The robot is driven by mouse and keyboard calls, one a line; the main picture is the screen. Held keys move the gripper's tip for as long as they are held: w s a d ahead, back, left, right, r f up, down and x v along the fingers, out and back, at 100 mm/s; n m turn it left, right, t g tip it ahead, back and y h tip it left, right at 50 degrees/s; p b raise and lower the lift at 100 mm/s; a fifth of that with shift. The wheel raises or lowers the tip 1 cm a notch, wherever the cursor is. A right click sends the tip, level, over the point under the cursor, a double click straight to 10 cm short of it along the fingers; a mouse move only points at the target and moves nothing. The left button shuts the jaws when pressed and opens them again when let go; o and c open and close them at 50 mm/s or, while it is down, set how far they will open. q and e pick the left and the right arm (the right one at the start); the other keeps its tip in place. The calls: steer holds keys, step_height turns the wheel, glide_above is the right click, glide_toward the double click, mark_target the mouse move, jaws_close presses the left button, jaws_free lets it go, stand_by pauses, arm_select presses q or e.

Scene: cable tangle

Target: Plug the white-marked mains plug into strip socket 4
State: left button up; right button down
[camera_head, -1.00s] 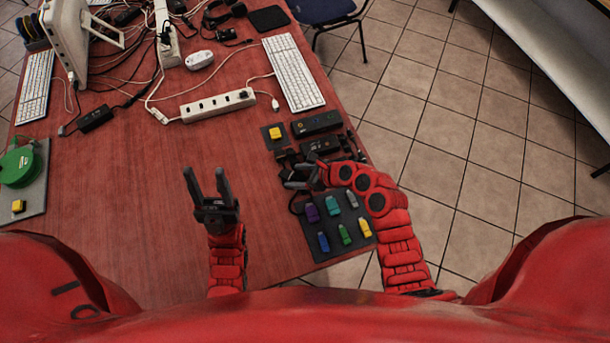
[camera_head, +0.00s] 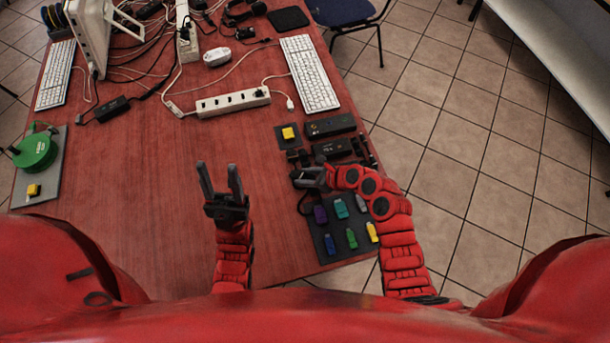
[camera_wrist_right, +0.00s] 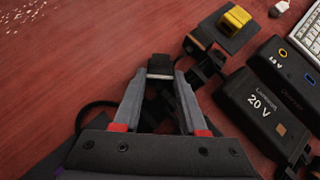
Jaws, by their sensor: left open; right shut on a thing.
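My right gripper (camera_head: 303,180) is shut on a small dark plug-like block, low over the table's right side. My left gripper (camera_head: 220,168) is open and empty over the bare middle of the table. A white strip (camera_head: 233,103) with a row of dark sockets lies beyond both grippers. A second white strip (camera_head: 187,38) stands farther back, end-on. Socket numbers are too small to read.
Black power bricks (camera_head: 330,126) and a yellow button pad (camera_head: 288,134) lie near my right gripper. A grey mat (camera_head: 325,250) with several coloured sticks is in front of it. A white keyboard (camera_head: 310,72) and loose cables lie behind. The red tabletop (camera_head: 140,190) is clear at centre-left.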

step_height(320, 180, up, 7)
steer(key=p, duration=0.8)
steer(key=shift+p, duration=0.4)
steer(key=c, duration=1.1)
jaws_free()
jaws_close()
